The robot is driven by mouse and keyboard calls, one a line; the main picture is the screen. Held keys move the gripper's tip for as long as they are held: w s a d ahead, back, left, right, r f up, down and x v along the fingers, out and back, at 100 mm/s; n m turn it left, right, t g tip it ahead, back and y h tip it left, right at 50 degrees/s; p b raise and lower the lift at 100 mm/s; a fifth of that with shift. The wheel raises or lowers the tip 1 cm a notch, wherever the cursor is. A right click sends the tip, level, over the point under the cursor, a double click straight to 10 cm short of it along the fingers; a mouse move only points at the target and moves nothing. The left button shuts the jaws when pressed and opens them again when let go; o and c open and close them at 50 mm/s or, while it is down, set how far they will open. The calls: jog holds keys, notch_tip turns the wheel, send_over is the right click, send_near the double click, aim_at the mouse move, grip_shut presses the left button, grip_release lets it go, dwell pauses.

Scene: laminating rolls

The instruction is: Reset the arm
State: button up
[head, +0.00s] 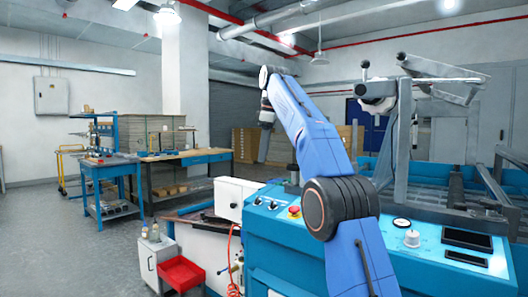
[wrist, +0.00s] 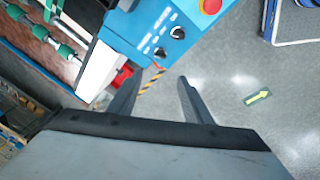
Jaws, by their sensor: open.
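My blue arm (head: 310,130) rises from the lower middle of the head view, bends at a dark ridged joint, and reaches up and to the left. Its wrist end hangs down near the middle of that view, where the fingers are too small and dark to make out. In the wrist view my gripper (wrist: 160,80) shows two dark fingers spread apart with nothing between them. Bare grey floor and a strip of black-and-yellow tape show beyond the fingers.
A blue machine (head: 270,240) with knobs, a red button and a gauge fills the lower right. Its panel (wrist: 165,30) is close in the wrist view. A red bin (head: 181,274) and a workbench (head: 185,157) stand left. Open floor lies far left.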

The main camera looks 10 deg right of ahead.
dwell(0.3)
jog(key=s+d+f+m+t, duration=0.15)
jog(key=s+f+m, duration=0.3)
jog(key=s, duration=0.85)
jog(key=s+d+f+m, duration=0.25)
jog(key=s+f, duration=0.25)
jog(key=s, duration=0.7)
jog(key=s+d+f+m+h, duration=0.1)
jog(key=s+f+m, duration=0.5)
jog(key=s+f, duration=2.1)
notch_tip(320, 180, down, 3)
jog(key=shift+d+r+m+t, duration=0.1)
jog(key=shift+d+m+t, duration=0.05)
jog(key=shift+m+t, duration=0.2)
jog(key=shift+c, duration=0.6)
